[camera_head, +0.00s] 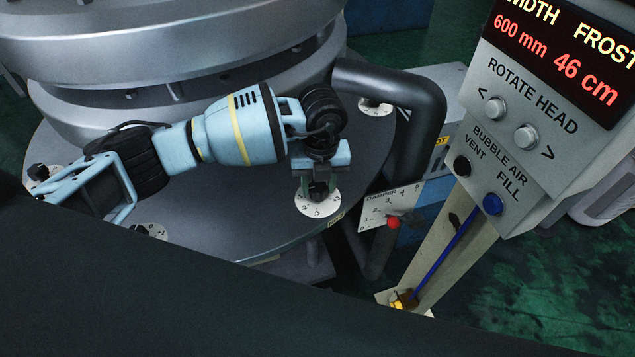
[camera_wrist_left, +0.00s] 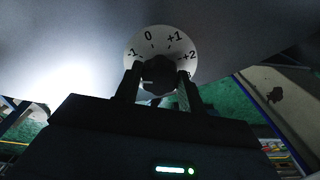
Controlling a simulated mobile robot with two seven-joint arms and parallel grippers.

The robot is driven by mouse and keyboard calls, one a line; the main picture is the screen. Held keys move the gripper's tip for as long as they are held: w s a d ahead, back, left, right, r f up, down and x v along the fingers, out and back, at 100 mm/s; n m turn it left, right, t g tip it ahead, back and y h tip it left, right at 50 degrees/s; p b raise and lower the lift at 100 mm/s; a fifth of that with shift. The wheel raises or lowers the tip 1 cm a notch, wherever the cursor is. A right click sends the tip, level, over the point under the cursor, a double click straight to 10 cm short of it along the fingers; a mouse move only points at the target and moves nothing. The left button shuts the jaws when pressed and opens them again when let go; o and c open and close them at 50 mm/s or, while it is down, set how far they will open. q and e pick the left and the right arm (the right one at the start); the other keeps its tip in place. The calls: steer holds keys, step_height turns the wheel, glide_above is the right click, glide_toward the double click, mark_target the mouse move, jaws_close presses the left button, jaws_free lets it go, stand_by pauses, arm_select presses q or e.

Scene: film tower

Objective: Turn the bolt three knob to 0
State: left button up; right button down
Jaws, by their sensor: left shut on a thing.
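My left gripper (camera_head: 318,178) comes in over the round grey platform and points down at a dark knob (camera_head: 319,190) on a white dial (camera_head: 317,209) near the platform's front right edge. In the left wrist view the two fingers (camera_wrist_left: 158,82) are shut on the knob (camera_wrist_left: 158,70), one on each side. The dial (camera_wrist_left: 162,36) around it shows -1, 0, +1 and +2 on its far half; the near half is hidden. Where the knob's pointer stands, I cannot tell. A small yellowish tag (camera_head: 335,219) by this dial is too small to read surely.
Similar knob dials stand at the back right (camera_head: 376,108), far left (camera_head: 38,187) and front left (camera_head: 156,230) of the platform. A thick dark pipe (camera_head: 430,105) bends down close right of my gripper. Beyond it are a damper plate (camera_head: 378,211) and a control panel (camera_head: 550,80).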

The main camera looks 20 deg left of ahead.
mark_target(319, 187)
arm_select(q)
steer(key=m, duration=1.3)
steer(key=shift+s, duration=0.1)
steer(key=shift+m, duration=0.3)
stand_by(0.3)
steer(key=o, duration=1)
steer(key=shift+c, duration=0.2)
step_height(319, 187, up, 8)
steer(key=shift+s+d+f, duration=0.1)
steer(key=shift+d, duration=0.05)
